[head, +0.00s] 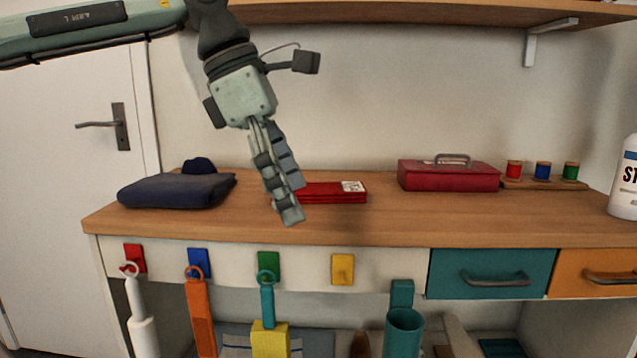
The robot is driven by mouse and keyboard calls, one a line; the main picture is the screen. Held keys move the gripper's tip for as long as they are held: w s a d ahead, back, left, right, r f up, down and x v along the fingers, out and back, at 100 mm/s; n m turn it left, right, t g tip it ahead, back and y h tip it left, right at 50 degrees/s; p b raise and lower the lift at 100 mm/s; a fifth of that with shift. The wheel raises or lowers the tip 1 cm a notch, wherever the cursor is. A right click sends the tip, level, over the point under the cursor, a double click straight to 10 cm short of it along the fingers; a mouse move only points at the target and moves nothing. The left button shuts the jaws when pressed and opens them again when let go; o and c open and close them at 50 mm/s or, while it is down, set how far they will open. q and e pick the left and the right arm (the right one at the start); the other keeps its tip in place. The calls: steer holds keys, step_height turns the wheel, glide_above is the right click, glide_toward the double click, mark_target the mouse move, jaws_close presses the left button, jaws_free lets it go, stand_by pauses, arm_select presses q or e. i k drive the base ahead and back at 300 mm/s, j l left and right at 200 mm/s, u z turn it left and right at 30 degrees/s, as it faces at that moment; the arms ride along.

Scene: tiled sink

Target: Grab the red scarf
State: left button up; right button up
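A flat, folded red item with a white label, which looks like the red scarf (335,192), lies on the wooden worktop (420,218) near the middle. My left gripper (292,205) comes down from above, fingers pointing down and slightly right. In the picture its fingers overlap the scarf's left end and hide it. I cannot tell whether they touch the scarf or stand in front of it. The two fingers appear close together, and the gap between them is hard to judge. My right gripper is not in view.
A folded navy cloth (175,190) lies at left, a dark blue rounded item (198,166) behind it. A red metal box (448,176) and thread spools (542,171) stand right, a white bottle (625,180) at far right. A shelf (420,12) hangs above.

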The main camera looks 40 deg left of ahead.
mark_target(341, 192)
steer(key=i+j, duration=0.75)
